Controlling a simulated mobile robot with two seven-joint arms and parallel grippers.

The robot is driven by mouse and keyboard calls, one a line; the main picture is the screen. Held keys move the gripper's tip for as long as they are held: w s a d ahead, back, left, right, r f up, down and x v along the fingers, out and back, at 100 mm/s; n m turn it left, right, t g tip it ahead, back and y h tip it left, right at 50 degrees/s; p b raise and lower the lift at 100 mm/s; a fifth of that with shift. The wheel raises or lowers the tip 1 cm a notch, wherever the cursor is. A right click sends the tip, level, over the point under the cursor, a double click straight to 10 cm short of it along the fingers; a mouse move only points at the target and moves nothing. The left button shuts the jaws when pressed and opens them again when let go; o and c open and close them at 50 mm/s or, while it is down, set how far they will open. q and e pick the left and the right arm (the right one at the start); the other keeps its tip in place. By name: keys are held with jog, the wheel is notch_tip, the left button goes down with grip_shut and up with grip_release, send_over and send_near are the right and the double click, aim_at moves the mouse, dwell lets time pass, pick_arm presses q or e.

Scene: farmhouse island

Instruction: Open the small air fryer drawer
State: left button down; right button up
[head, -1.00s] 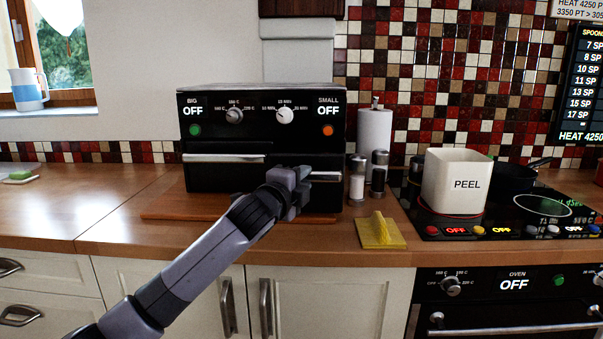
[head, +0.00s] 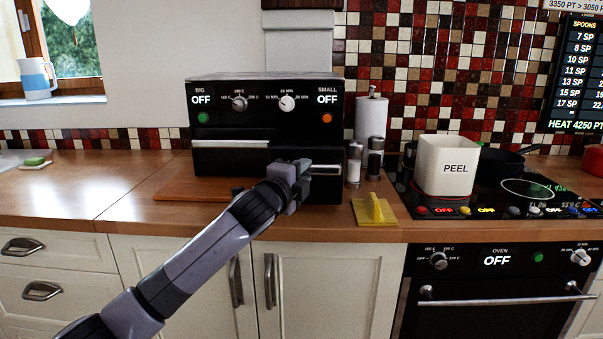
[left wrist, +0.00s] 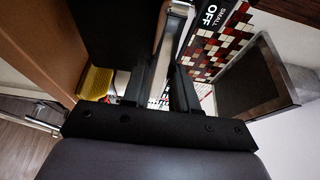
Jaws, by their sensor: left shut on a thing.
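The black air fryer (head: 265,88) stands on a wooden board on the counter. Its left side is marked BIG and its right side SMALL, both reading OFF. The small drawer (head: 322,190) is at the lower right and its front appears to stand forward of the big drawer's (head: 230,160). My left gripper (head: 302,170) is shut on the small drawer's silver handle (head: 326,169), covering its left part. In the left wrist view the handle (left wrist: 172,30) runs up from between the fingers (left wrist: 158,85). My right gripper is not in view.
Salt and pepper shakers (head: 375,160) and a paper roll (head: 371,118) stand just right of the fryer. A yellow sponge-like item (head: 375,210) lies near the counter edge. A white PEEL container (head: 447,165) sits on the hob. The counter (head: 80,180) at left is mostly clear.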

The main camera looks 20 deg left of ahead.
pick_arm(q)
jog(key=c, duration=0.9)
grip_release()
jog(key=shift+s+a, duration=0.25)
jog(key=shift+s, duration=1.55)
jog(key=shift+s+a, duration=0.2)
jog(key=shift+s, duration=1.55)
